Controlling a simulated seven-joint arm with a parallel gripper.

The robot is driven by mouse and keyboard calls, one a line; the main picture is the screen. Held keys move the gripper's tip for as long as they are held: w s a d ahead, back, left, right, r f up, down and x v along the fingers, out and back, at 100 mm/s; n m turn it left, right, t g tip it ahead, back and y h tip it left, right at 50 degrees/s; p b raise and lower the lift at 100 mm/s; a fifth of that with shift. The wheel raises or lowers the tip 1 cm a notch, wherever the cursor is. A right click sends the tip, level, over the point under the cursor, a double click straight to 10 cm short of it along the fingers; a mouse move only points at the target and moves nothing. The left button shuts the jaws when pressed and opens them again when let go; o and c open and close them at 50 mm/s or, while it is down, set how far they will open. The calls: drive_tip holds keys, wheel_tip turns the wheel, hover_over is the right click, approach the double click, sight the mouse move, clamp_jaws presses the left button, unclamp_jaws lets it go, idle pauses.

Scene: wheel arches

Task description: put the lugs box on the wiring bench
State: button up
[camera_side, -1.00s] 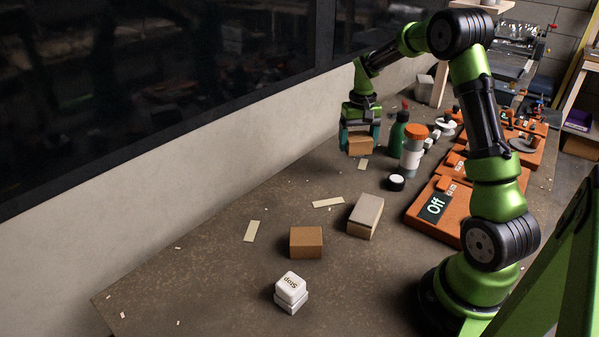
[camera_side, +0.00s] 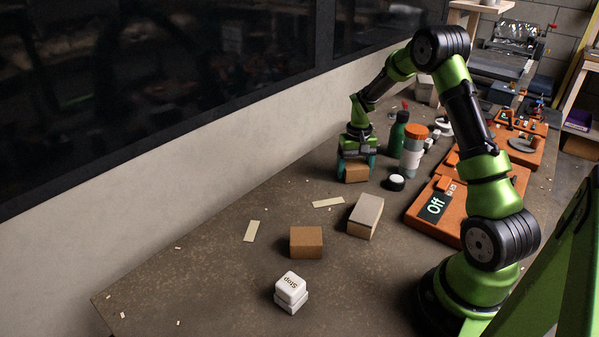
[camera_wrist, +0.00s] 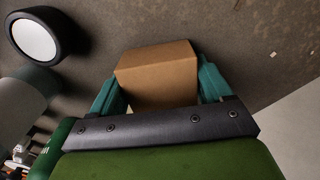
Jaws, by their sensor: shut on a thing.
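My gripper (camera_side: 357,170) is shut on a small brown cardboard box (camera_side: 356,174), with a teal finger on each side. It is low over the brown speckled bench top (camera_side: 210,275); I cannot tell whether the box touches it. In the wrist view the held box (camera_wrist: 158,78) sits between the fingers. Another brown box (camera_side: 306,242) and a greyish-tan box (camera_side: 365,215) stand nearer the camera. No label is readable on any box, so I cannot tell by name which is the lugs box. Nothing in view is marked as the wiring bench.
A green bottle (camera_side: 398,132), an orange-capped bottle (camera_side: 411,158) and a black-and-white round piece (camera_side: 395,182) stand just right of my gripper. Orange units (camera_side: 450,195) lie further right. White stacked blocks (camera_side: 291,292) stand in front.

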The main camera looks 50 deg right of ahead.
sight(354, 164)
drive_tip(key=shift+f, duration=0.15)
drive_tip(key=o, duration=1.1)
drive_tip(key=shift+c, duration=0.2)
wheel_tip(354, 164, up, 16)
drive_tip(key=s+a+r+n+t, duration=0.1)
drive_tip(key=a+r+t, duration=0.1)
drive_tip(key=a+r, duration=0.55)
drive_tip(key=s+a+n+t+y, duration=0.1)
drive_tip(key=s+a+t, duration=0.1)
drive_tip(key=s+a, duration=0.4)
drive_tip(key=s+a+r+n+t, duration=0.1)
drive_tip(key=s+a+t, duration=0.2)
drive_tip(key=s+a, duration=0.4)
drive_tip(key=a, duration=0.6)
drive_tip(key=shift+s+a+n+y, duration=0.3)
drive_tip(key=shift+a+n+y, duration=0.05)
drive_tip(key=shift+n+y, duration=0.05)
drive_tip(key=shift+s+a+f, duration=0.2)
drive_tip(key=shift+s+a, duration=0.1)
drive_tip(key=shift+s, duration=0.15)
drive_tip(key=shift+c, duration=0.8)
